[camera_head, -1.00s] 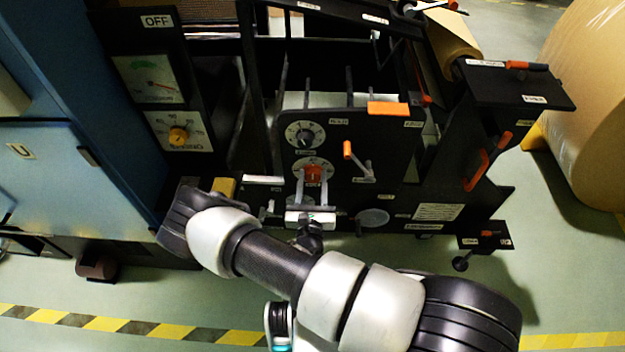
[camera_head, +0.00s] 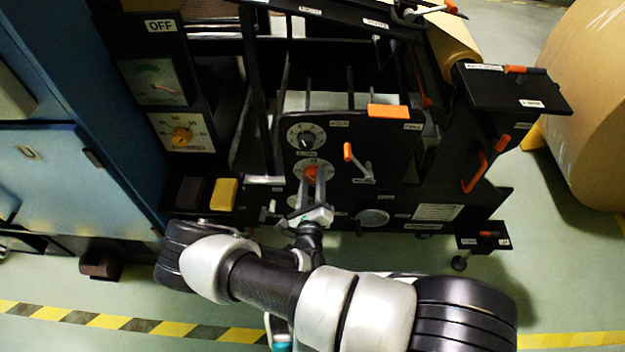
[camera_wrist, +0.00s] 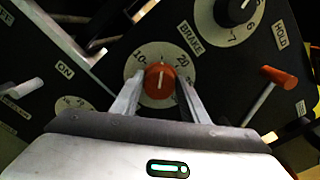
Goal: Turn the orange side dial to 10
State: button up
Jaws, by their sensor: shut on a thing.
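The orange side dial (camera_head: 311,173) sits on the black machine panel, below a black dial. In the wrist view the orange dial (camera_wrist: 160,81) is a round knob on a white scale plate. The plate reads 10 at upper left and 20 at upper right. The knob's white line points up in the picture, between these two numbers. My gripper (camera_head: 312,182) is shut on the dial, one finger on each side. The fingers of my gripper (camera_wrist: 161,88) also show in the wrist view. They hide parts of the scale's lower sides.
An orange-tipped lever (camera_head: 357,160) stands close on the right. A yellow block (camera_head: 224,194) and a dark block (camera_head: 190,192) are at left. A large kraft roll (camera_head: 590,110) stands at far right.

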jog(key=n, duration=0.4)
jog(key=shift+f+n, duration=0.1)
jog(key=shift+n, duration=0.3)
jog(key=shift+f+n, duration=0.1)
jog(key=shift+n, duration=2.2)
jog(key=o, duration=1)
jog(key=shift+s, duration=0.1)
jog(key=s+p, duration=0.1)
jog(key=s, duration=1)
jog(key=s+p, duration=0.1)
jog(key=s, duration=0.5)
jog(key=shift+s+a+p, duration=0.1)
jog(key=shift+a+p, duration=0.2)
jog(key=shift+a, duration=0.05)
